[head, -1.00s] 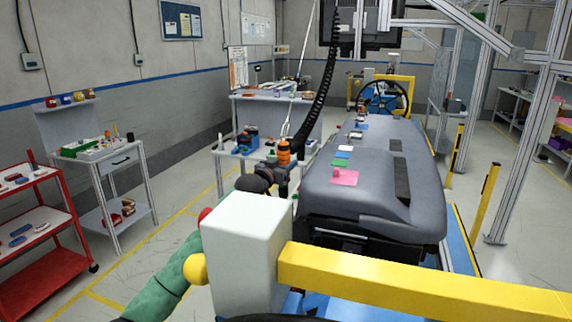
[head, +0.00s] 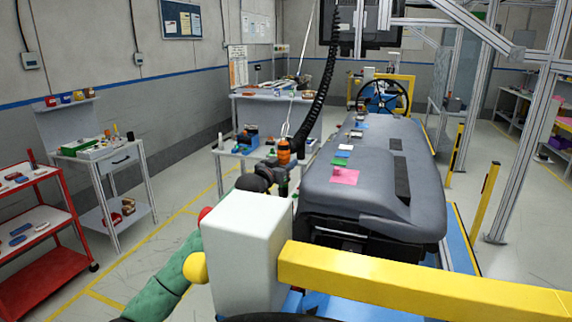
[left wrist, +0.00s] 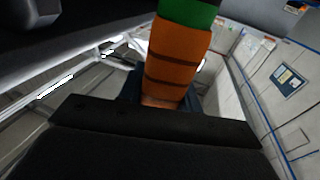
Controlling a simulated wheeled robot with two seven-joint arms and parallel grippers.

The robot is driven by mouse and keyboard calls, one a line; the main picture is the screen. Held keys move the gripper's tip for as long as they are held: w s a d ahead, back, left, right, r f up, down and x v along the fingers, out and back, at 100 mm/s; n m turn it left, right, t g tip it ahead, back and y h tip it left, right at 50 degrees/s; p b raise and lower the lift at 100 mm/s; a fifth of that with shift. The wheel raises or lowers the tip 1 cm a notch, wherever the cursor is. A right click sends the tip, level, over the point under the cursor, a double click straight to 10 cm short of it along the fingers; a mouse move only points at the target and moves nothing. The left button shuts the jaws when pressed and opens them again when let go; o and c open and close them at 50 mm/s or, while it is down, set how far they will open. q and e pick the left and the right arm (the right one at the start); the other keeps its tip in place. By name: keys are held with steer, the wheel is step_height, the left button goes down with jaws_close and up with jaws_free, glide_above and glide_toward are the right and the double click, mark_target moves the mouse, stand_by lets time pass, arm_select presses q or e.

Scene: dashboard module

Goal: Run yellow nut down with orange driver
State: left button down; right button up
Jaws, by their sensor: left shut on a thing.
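The orange driver (head: 284,152) stands roughly upright in my left gripper (head: 283,170), just left of the dashboard's near end. In the left wrist view the driver's orange body (left wrist: 175,62) with dark bands and a green part (left wrist: 188,12) rises from the gripper (left wrist: 160,108), which is shut on it. The grey dashboard (head: 375,150) carries a pink pad (head: 345,177) and green, white and blue pads in a row. I cannot make out the yellow nut in either view. My right gripper is out of view.
A yellow bar (head: 420,280) and a white block (head: 245,245) stand close in the foreground. A black coiled hose (head: 325,90) hangs behind the driver. A small table (head: 235,150) with tools is behind it. A red cart (head: 40,220) stands far left.

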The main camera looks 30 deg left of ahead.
arm_select(q)
steer(key=shift+f, duration=0.1)
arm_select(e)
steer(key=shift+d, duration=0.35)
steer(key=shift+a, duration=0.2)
arm_select(q)
steer(key=shift+f, duration=0.2)
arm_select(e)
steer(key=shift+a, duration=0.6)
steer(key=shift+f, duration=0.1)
arm_select(q)
steer(key=shift+f, duration=0.1)
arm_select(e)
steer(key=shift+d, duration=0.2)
